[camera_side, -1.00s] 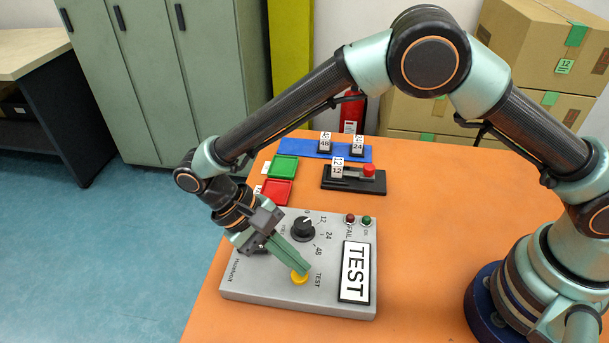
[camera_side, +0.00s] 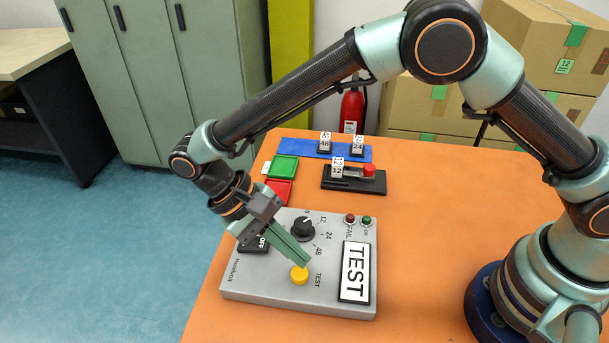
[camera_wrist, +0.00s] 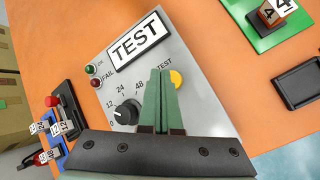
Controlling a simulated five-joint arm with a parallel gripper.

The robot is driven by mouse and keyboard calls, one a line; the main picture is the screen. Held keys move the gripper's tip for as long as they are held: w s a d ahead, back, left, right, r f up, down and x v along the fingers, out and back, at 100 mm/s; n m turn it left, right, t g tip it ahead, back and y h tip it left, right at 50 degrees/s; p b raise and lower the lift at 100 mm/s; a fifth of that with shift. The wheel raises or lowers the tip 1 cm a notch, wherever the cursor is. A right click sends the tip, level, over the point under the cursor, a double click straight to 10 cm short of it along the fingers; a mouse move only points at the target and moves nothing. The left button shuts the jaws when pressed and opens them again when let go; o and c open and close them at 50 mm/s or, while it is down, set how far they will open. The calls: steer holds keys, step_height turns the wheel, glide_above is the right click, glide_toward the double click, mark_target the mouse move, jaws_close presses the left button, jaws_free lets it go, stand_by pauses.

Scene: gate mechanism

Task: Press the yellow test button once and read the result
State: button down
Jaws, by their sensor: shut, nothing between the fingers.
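The grey test box (camera_side: 235,283) lies on the orange table. Its yellow button (camera_side: 299,275) also shows in the wrist view (camera_wrist: 177,79), right of my fingertips. My gripper (camera_side: 303,262) is shut and empty, its green fingertips just above the button, apparently apart from it. The red FAIL lamp (camera_side: 350,219) and green OK lamp (camera_side: 367,221) both look dark. The black knob (camera_side: 303,229) has its white mark near 0 and 12; I cannot tell which. A black plate marked OFF (camera_side: 262,243) is partly hidden by my gripper.
Behind the box are a green tray (camera_side: 284,167), a red tray (camera_side: 279,192), a black fixture with a red knob (camera_side: 369,170), and a blue strip (camera_side: 295,147) with number blocks. The wrist view shows a green pad (camera_wrist: 273,36) and black tray (camera_wrist: 300,86). The table's right is clear.

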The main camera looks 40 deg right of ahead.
mark_target(296, 266)
steer(key=shift+r, duration=2.2)
steer(key=shift+w+d+r, duration=0.15)
steer(key=shift+d+r, duration=0.05)
steer(key=shift+r, duration=0.05)
steer(key=w+d+r+t+y, duration=0.4)
steer(key=d+r, duration=0.6)
steer(key=d, duration=0.2)
steer(key=s+d+r+t, duration=0.1)
steer(key=s+d+t, duration=0.1)
steer(key=d, duration=0.4)
steer(key=s+d+r+m+t+y, duration=0.1)
steer(key=s+d+r+t, duration=0.1)
steer(key=d+t, duration=0.3)
steer(key=d, duration=0.2)
steer(key=shift+d, duration=0.3)
